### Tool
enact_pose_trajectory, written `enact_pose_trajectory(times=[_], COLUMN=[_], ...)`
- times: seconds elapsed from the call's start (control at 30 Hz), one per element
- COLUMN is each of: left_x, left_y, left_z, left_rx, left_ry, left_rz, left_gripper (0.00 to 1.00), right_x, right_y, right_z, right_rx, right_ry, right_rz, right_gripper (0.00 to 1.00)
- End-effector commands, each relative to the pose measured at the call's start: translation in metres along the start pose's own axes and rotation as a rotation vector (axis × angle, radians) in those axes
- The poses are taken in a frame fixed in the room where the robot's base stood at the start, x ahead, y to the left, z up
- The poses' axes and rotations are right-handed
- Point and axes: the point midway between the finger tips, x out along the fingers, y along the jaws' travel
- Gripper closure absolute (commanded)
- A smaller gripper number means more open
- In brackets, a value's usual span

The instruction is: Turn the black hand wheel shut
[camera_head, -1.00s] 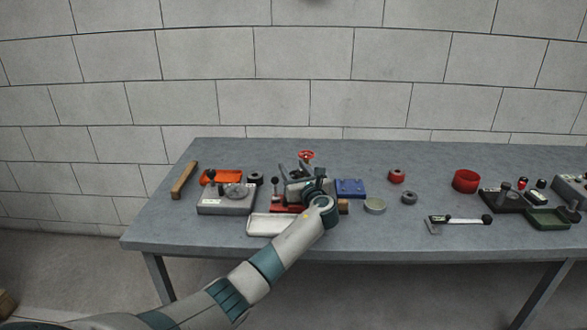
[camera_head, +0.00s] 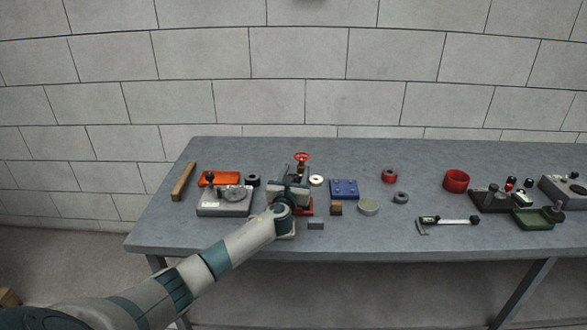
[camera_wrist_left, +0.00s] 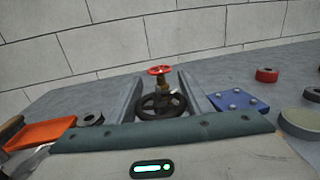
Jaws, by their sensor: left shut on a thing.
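The black hand wheel (camera_wrist_left: 162,104) lies between the two fingers of my left gripper (camera_wrist_left: 162,100) in the left wrist view. The fingers stand on either side of its rim and are shut on it. In the head view my left gripper (camera_head: 290,186) covers most of the wheel and its stand. A piece of the red base (camera_head: 306,207) shows beside the gripper. A small red hand wheel (camera_head: 302,156) on a brass stem stands just behind and also shows in the wrist view (camera_wrist_left: 159,70). My right gripper is out of view.
A grey box with a round dial (camera_head: 224,203) and an orange tray (camera_head: 219,178) are left of the gripper. Several other parts lie farther right.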

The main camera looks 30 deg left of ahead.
Motion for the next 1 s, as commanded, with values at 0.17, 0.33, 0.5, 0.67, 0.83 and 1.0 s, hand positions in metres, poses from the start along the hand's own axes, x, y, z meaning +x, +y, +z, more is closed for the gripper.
enact_pose_trajectory(times=[0.17,0.33,0.5,0.67,0.83,1.0], left_x=[0.0,0.0,-0.001,-0.001,-0.001,-0.001], left_y=[-0.003,-0.007,-0.009,-0.01,-0.009,-0.009], left_z=[-0.001,-0.001,0.0,0.0,0.0,0.0], left_rx=[0.004,0.002,0.0,0.0,0.0,0.0], left_ry=[-0.001,-0.001,-0.001,-0.001,-0.001,-0.001], left_rz=[-0.124,-0.202,-0.24,-0.247,-0.246,-0.246], left_gripper=[0.77,0.77,0.77,0.77,0.77,0.46], right_x=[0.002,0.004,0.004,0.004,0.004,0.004], right_y=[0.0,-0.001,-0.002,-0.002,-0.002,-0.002], right_z=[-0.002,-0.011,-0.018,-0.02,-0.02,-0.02], right_rx=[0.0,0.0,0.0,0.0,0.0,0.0], right_ry=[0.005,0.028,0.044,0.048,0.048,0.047], right_rz=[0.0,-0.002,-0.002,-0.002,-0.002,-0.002], right_gripper=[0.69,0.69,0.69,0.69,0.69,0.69])
